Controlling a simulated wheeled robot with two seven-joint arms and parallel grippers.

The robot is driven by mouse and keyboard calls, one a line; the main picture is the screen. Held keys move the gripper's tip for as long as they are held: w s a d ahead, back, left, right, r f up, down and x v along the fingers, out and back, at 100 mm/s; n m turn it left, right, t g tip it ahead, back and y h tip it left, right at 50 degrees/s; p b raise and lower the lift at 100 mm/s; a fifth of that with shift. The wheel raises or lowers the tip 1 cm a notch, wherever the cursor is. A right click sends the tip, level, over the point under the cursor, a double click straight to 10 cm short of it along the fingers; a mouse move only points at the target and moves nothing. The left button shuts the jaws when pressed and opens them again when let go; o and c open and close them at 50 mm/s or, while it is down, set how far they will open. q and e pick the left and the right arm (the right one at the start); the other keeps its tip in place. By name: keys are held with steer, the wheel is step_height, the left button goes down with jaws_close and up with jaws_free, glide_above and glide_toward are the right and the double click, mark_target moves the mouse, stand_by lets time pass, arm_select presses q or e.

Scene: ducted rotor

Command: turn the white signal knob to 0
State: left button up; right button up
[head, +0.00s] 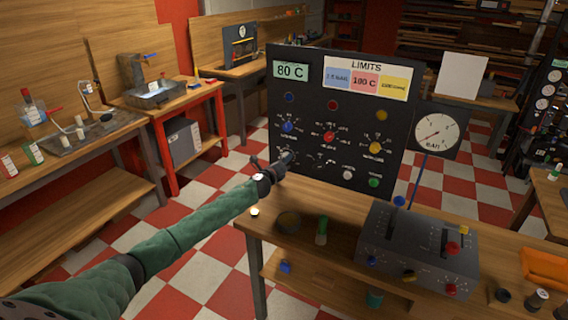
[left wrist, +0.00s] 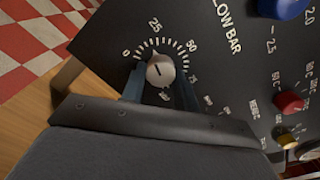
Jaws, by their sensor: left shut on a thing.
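The white signal knob (left wrist: 160,71) sits on the black panel (head: 331,105). Its printed scale (left wrist: 155,42) runs from 0 through 25, 50 and 75. The knob's small pointer tip appears to face up, close to the 25 mark and slightly on its 0 side; the exact reading is hard to tell. My left gripper (left wrist: 159,88) is shut on the knob, with one finger on each side. In the head view the left gripper (head: 284,160) reaches the panel's lower left and mostly hides the knob. My right gripper is not in view.
Close by on the panel are a blue knob (head: 288,127), a red knob (head: 329,137) and a yellow knob (head: 376,148). A round gauge (head: 437,133) stands right of the panel. A grey control box (head: 418,250) sits on the wooden bench (head: 340,205) in front.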

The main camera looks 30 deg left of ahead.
arm_select(q)
steer(key=shift+r+n+b, duration=0.1)
steer(key=shift+n+b, duration=0.6)
steer(key=shift+n, duration=4)
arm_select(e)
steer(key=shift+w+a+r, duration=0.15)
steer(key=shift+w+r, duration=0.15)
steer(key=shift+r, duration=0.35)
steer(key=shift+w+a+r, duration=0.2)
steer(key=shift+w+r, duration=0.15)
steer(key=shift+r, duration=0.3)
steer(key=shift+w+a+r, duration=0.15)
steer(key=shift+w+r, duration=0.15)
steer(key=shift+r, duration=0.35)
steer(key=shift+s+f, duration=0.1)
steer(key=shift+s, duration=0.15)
arm_select(q)
steer(key=o, duration=1)
steer(key=shift+c, duration=0.2)
steer(key=shift+s, duration=0.15)
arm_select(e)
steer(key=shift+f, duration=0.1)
